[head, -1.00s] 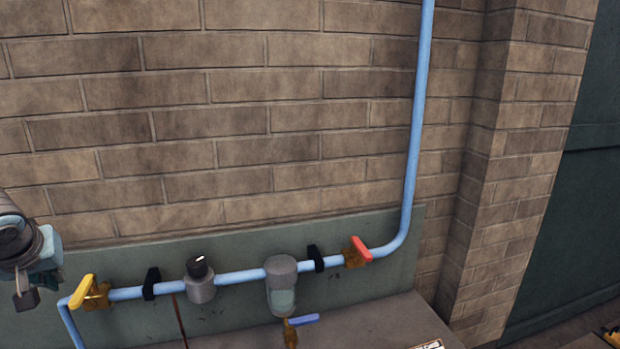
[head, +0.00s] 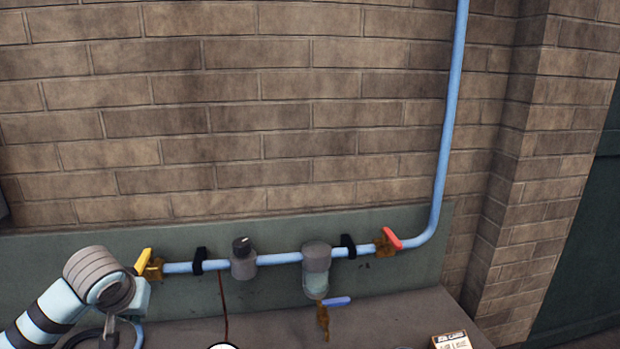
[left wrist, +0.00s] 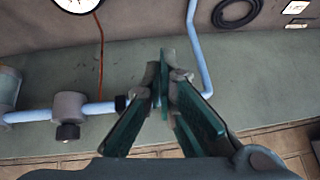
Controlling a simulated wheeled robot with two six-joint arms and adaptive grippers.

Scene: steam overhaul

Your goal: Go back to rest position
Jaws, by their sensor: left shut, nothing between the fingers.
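My left gripper (head: 112,332) is at the lower left of the head view, just below and left of the yellow-handled valve (head: 144,262) at the left end of the blue pipe. Its fingers are partly cut off by the frame's lower edge. In the left wrist view the gripper (left wrist: 165,65) shows its green fingers closed together, with nothing between them. The fingers overlap part of the blue pipe in that view; contact cannot be told. My right gripper is not in view.
The blue pipe (head: 278,259) carries a grey regulator (head: 243,262), a filter bowl (head: 316,270) and a red-handled valve (head: 388,241). A green panel (head: 60,250) backs it. A labelled box (head: 453,341) is at lower right. A coiled hose (left wrist: 237,14) lies on the bench.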

